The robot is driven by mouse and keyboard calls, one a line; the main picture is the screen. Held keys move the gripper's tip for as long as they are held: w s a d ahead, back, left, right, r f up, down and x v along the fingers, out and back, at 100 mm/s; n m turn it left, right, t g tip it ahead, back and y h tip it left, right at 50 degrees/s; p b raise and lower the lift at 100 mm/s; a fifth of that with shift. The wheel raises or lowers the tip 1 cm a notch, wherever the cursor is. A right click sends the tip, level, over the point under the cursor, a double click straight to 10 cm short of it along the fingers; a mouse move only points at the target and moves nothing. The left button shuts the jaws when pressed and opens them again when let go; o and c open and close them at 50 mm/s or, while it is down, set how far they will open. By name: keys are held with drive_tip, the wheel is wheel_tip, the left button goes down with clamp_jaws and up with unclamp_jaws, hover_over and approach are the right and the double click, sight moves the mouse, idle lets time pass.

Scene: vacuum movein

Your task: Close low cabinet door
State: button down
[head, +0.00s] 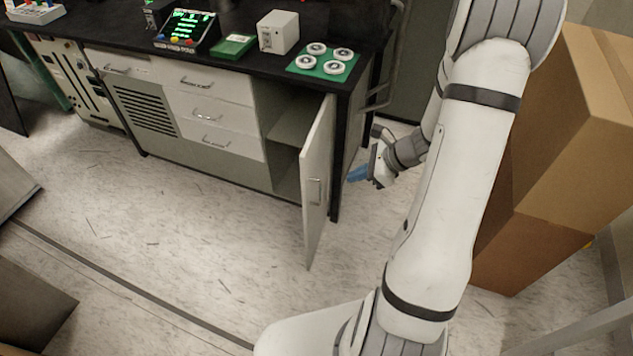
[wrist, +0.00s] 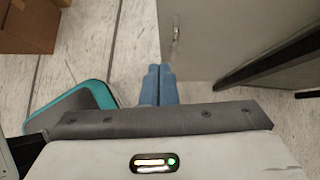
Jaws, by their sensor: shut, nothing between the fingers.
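The low cabinet door (head: 317,182) is the white door at the right end of the workbench in the head view. It stands swung wide open toward the room, with a bar handle (head: 314,191) on its face. The cabinet's shelf (head: 290,131) shows inside. My gripper (head: 355,174) is to the right of the door, beyond the bench's end leg, with its blue fingers pointing left toward the door. In the wrist view the gripper (wrist: 159,84) is shut and empty. The door (wrist: 215,35) lies ahead and to the right there, apart from the fingers.
The black benchtop (head: 232,57) carries several devices. White drawers (head: 215,108) are left of the open compartment. Stacked cardboard boxes (head: 560,150) stand right of my arm. The floor (head: 200,240) before the bench is clear. A teal-edged dark object (wrist: 80,103) lies left of the fingers.

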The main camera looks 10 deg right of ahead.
drive_tip(key=f, duration=0.1)
drive_tip(key=b, duration=0.1)
approach(307, 188)
drive_tip(key=f+x, duration=0.1)
drive_tip(key=x, duration=0.4)
drive_tip(key=shift+w+a+r+m, duration=0.1)
drive_tip(key=shift+a+r+m, duration=0.2)
drive_tip(key=shift+m, duration=0.1)
drive_tip(key=shift+f+b, duration=0.1)
drive_tip(key=shift+b, duration=0.2)
